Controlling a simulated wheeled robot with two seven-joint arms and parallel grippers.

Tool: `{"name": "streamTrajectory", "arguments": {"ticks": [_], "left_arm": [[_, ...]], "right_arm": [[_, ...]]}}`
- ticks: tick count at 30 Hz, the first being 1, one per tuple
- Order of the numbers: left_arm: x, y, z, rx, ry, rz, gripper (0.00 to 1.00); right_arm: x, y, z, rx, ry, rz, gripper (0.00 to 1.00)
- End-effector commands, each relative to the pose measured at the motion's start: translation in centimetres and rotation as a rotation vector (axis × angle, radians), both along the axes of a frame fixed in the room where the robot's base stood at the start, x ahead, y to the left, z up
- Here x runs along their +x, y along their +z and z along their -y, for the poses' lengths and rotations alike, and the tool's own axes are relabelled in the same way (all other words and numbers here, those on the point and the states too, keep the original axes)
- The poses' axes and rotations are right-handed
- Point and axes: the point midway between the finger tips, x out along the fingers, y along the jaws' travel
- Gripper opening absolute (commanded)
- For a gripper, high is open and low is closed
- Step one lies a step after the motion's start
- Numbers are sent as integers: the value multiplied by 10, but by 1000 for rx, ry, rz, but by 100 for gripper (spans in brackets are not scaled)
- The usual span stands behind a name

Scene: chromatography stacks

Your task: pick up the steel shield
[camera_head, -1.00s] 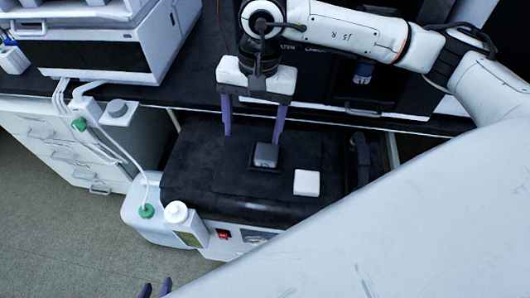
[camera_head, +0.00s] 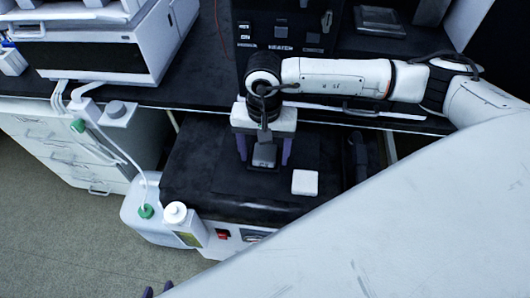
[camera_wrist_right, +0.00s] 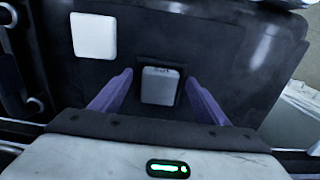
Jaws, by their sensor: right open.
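The steel shield, by its look the small grey metallic block (camera_head: 264,156), stands in a dark square recess or base on the black-topped unit. In the right wrist view the steel shield (camera_wrist_right: 160,85) lies between and just ahead of the fingers. My right gripper (camera_head: 264,160) is open, pointing down, with one purple finger on each side of the block. No contact with it is visible.
A white square block (camera_head: 305,182) lies on the black top (camera_head: 215,185), right of the shield. The bench (camera_head: 350,122) and dark instrument (camera_head: 285,35) are behind. My pale arm covers the lower right.

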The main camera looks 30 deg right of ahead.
Motion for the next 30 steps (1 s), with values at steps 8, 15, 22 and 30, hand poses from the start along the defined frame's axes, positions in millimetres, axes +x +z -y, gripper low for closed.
{"name": "streamTrajectory", "arguments": {"ticks": [8,15,22,30], "left_arm": [[1,1,-1,0,1,3,31],[2,3,-1,-1,2,9,31],[3,4,-1,0,2,11,31],[3,3,0,-1,1,11,31]], "right_arm": [[0,0,0,1,0,1,55],[0,1,0,2,0,1,18],[1,3,0,2,-1,3,18],[2,47,0,2,0,7,18]]}}
